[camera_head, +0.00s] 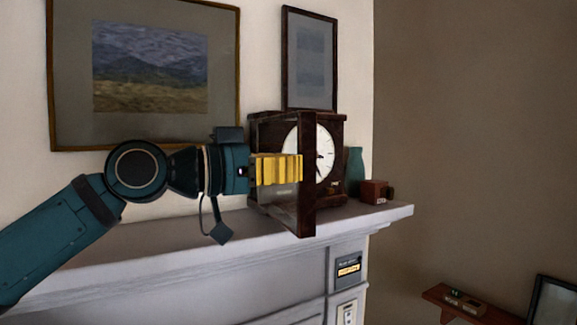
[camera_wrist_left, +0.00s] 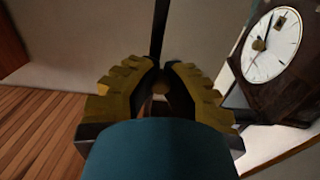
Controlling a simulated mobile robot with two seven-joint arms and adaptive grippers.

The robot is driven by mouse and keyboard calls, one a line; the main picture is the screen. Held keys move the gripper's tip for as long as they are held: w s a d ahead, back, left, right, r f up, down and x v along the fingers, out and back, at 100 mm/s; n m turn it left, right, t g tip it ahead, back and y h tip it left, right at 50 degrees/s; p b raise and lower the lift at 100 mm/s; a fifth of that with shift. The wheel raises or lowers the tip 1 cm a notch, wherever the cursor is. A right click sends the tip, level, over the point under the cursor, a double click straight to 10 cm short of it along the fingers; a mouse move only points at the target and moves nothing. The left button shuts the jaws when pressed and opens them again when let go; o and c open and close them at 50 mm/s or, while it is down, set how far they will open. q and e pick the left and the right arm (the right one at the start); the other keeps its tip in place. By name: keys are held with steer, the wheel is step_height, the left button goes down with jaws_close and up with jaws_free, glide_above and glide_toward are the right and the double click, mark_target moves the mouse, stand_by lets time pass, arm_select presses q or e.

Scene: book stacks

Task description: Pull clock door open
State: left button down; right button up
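The clock (camera_head: 327,151) is a dark wooden case with a white round dial, standing on the mantel. Its dark-framed clock door (camera_head: 308,205) stands swung out from the case, toward the camera and seen nearly edge-on. In the left wrist view the clock face (camera_wrist_left: 272,45) is at the upper right, and a dark upright bar of the door (camera_wrist_left: 159,28) runs up from between the fingertips. My left gripper (camera_head: 300,168) has ribbed yellow fingers that reach the door's free edge from the left. In the wrist view its fingers (camera_wrist_left: 160,70) converge on the bar; the exact contact is partly hidden. My right gripper is not in view.
The white mantel (camera_head: 130,245) runs below the clock. A teal vase (camera_head: 355,172) and a small reddish-brown box (camera_head: 374,191) stand to the clock's right. Framed pictures hang behind, one large (camera_head: 150,70) and one narrow (camera_head: 310,60). The space in front of the mantel looks free.

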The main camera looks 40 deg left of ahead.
arm_select(q)
steer(key=c, duration=0.9)
jaws_free()
steer(key=shift+r, duration=0.1)
steer(key=shift+c, duration=0.2)
steer(key=v, duration=1.2)
